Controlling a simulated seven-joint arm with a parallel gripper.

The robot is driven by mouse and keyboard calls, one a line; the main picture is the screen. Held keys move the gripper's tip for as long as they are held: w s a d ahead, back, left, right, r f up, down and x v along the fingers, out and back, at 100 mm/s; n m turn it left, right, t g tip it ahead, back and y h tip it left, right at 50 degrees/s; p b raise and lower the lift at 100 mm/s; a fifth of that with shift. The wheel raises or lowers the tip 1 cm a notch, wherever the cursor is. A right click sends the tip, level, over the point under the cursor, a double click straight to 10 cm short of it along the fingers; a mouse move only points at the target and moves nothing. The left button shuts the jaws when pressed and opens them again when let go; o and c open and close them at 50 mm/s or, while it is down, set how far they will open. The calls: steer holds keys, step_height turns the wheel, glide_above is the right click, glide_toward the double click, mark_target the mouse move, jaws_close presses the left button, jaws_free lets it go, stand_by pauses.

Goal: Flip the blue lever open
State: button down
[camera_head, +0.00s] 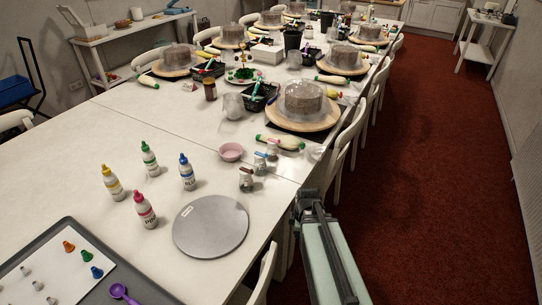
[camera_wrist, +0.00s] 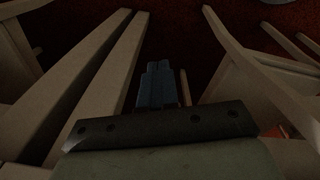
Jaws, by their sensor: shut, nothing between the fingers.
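Three small clear jars (camera_head: 246,181) stand in a row near the table's right edge, with small coloured parts on top. No jar or lever shows in that view.
White chairs (camera_head: 344,145) line the table's right side, close to my arm; chair parts (camera_wrist: 90,85) flank my gripper. A grey disc (camera_head: 211,227), several coloured-cap bottles (camera_head: 187,173) and a pink bowl (camera_head: 231,152) are left of the jars. The red aisle floor (camera_head: 440,180) is clear.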

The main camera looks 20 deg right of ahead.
mark_target(261, 153)
steer(key=w+d+r+n+t, duration=0.2)
steer(key=w+d+r, duration=0.15)
steer(key=r, duration=0.35)
steer(key=w+d+r+n+t, duration=0.1)
steer(key=w+d+r+n, duration=0.2)
steer(key=r, duration=0.5)
steer(key=w+a+r+t+y, duration=0.1)
steer(key=a+r, duration=0.3)
steer(key=r, duration=0.4)
steer(key=w+a+r+m+t+y, duration=0.1)
steer(key=w+a+r+y, duration=0.1)
steer(key=r, duration=0.5)
steer(key=shift+w+a+r+y, duration=0.4)
steer(key=shift+a+y, duration=0.2)
steer(key=shift+a, duration=0.55)
steer(key=shift+w+f, duration=0.1)
steer(key=w+a+f, duration=0.3)
steer(key=w+f, duration=0.5)
steer(key=shift+w+a, duration=0.3)
steer(key=shift+a, duration=0.05)
steer(key=shift+d+r, duration=0.1)
